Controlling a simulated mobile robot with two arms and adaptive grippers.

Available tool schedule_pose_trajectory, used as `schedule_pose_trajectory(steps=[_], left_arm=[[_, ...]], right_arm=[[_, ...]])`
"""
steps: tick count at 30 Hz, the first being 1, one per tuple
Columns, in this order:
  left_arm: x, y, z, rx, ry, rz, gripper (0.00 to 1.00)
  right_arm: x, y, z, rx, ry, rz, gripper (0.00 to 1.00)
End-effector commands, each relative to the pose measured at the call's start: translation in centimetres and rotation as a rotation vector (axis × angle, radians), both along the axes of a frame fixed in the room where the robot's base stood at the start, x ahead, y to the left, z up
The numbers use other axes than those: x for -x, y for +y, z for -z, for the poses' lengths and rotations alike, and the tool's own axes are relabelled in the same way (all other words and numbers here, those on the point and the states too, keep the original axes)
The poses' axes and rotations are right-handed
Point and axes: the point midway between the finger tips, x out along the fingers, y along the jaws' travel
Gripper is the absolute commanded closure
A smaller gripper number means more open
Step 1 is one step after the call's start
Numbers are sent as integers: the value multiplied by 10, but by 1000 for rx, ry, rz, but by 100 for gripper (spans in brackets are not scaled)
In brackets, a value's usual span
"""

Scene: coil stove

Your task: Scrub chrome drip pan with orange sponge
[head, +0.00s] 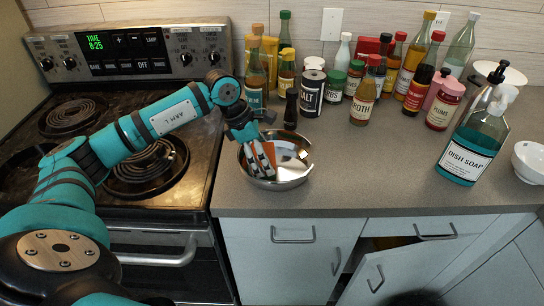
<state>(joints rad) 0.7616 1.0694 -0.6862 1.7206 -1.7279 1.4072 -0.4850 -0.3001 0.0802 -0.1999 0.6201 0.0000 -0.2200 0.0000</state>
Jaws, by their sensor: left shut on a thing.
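The chrome drip pan (304,167) is a round, shiny, shallow bowl shape on the grey counter, just right of the stove. My left gripper (258,162) reaches down over its left part, with its fingers inside the rim. It is shut on the orange sponge (269,152), of which only a small orange part shows beside the fingers. The fingers hide the rest of the sponge and the left of the pan's inside. I cannot tell whether the sponge touches the pan. My right gripper is not in view.
The coil stove (190,62) stands at left under my left arm. Several bottles and jars crowd the counter behind the pan, including a salt container (311,92). Dish soap (473,146) and a white bowl (530,161) stand at right. The counter (365,175) right of the pan is clear.

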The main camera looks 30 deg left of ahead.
Motion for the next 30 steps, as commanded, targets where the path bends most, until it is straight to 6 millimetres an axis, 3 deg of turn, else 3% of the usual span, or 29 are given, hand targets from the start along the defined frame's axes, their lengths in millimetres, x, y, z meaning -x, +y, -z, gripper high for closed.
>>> schedule_pose_trajectory(steps=[14, 30], left_arm=[[2, 3, -3, -2, 3, 0, 36], [1, 3, -57, 0, -1, 0, 36]], right_arm=[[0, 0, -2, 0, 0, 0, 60], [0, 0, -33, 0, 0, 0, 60]])
